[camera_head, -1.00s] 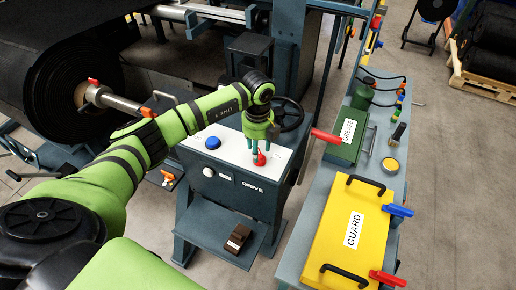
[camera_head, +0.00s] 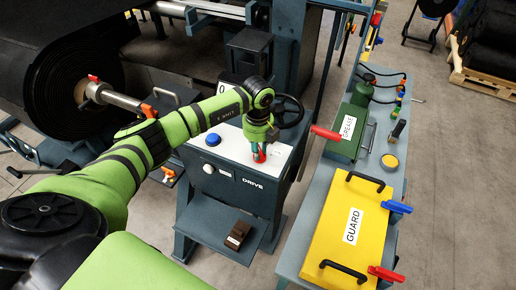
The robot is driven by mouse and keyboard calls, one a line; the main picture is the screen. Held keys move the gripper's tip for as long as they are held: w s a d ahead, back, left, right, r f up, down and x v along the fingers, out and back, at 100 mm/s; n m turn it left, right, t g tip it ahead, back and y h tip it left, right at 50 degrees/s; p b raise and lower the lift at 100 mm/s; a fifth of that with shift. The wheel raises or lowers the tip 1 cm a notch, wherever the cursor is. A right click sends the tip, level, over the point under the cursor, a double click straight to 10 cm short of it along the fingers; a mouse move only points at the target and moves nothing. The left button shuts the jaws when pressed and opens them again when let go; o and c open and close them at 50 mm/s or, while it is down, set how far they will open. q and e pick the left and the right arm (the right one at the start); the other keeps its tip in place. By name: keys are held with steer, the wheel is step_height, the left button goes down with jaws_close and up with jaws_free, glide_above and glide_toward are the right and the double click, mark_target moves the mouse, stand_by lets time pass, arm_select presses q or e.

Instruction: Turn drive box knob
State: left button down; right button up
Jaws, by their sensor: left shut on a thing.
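The drive box (camera_head: 237,184) stands in the middle, a dark cabinet with a white sloped top and the word DRIVE on its front. A red knob (camera_head: 260,154) sits at the right part of the white top. My left gripper (camera_head: 259,152) reaches down from above and is shut on the red knob, its fingers partly covering it. A blue button (camera_head: 213,140) is on the left of the same top. My right gripper is not in view.
A black handwheel (camera_head: 289,111) is just behind the gripper. Right of the box, a bench holds a yellow GUARD cover (camera_head: 337,243) and a green GREASE box (camera_head: 341,148) with a red handle. A brown pedal (camera_head: 238,235) is below. Open floor lies at right.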

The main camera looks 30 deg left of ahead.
arm_select(q)
steer(key=m+b, duration=0.3)
steer(key=m, duration=0.1)
steer(key=shift+w+f+b, duration=0.15)
steer(key=shift+f+b, duration=0.05)
steer(key=shift+b, duration=0.15)
steer(key=m+b, duration=0.4)
steer(key=m, duration=0.1)
steer(key=shift+w+b, duration=0.15)
steer(key=shift+b, duration=0.2)
steer(key=m+b, duration=0.3)
steer(key=m, duration=0.1)
steer(key=shift+m, duration=0.4)
steer(key=shift+w+d+r+m+b, duration=0.1)
steer(key=shift+m+b, duration=0.55)
steer(key=shift+m, duration=0.3)
steer(key=shift+d+r+m+b, duration=0.1)
steer(key=shift+m+b, duration=0.55)
steer(key=shift+m, duration=0.3)
steer(key=c, duration=1.1)
jaws_free()
steer(key=shift+o, duration=0.2)
